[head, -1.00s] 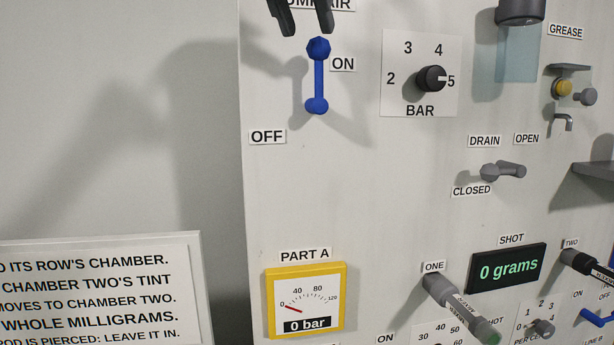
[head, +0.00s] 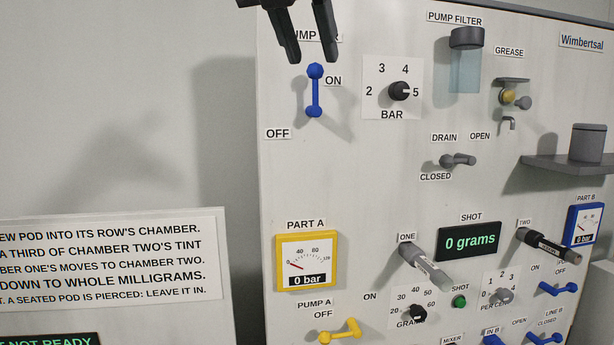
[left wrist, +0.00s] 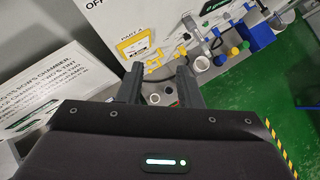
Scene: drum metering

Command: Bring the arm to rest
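My left gripper (head: 312,60) hangs in from the top of the head view, open and empty. Its fingertips appear just above the blue pump air lever (head: 315,92), apart from it as far as I can tell. The lever points up, its knob beside the ON label; the fingers partly cover the label above. In the left wrist view the two gripper fingers (left wrist: 160,85) are spread with nothing held between them. My right gripper is in neither view.
The panel holds a BAR knob (head: 400,91) pointing at 5, a drain lever (head: 458,161), a Part A gauge (head: 307,250) at 0 bar, and a shot display (head: 470,240) reading 0 grams. A grey shelf (head: 560,165) juts out at right. A sign (head: 110,262) stands at left.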

